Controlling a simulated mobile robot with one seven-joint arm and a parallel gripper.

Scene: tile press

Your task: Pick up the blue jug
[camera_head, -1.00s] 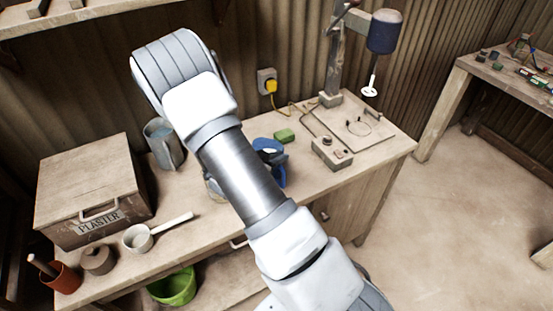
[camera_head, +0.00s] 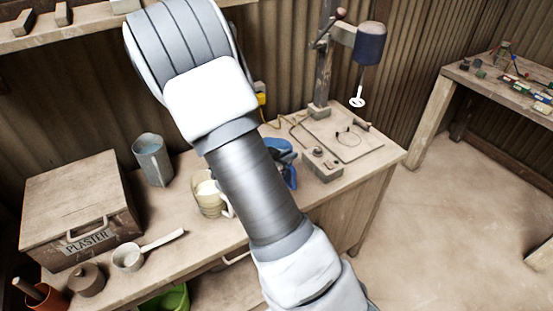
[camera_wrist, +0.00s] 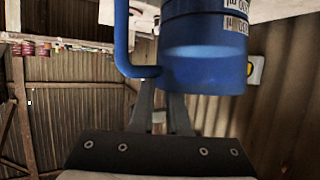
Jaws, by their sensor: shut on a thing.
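The blue jug (camera_head: 287,167) is partly hidden behind my arm in the head view, over the right half of the workbench. In the wrist view the jug (camera_wrist: 205,65) fills the upper middle, with its handle (camera_wrist: 121,35) on the left and a pale measuring label on its body. My gripper (camera_wrist: 160,98) is shut on the jug; its fingers meet it near the lower end of the handle in that picture. The exact contact is hard to see. In the head view the gripper is hidden by my arm.
A cream jug (camera_head: 209,198) stands close left of my arm. A grey jug (camera_head: 152,160), the plaster box (camera_head: 80,205) and a white ladle (camera_head: 128,258) are further left. A control box (camera_head: 322,166) and the press stand (camera_head: 322,70) are to the right.

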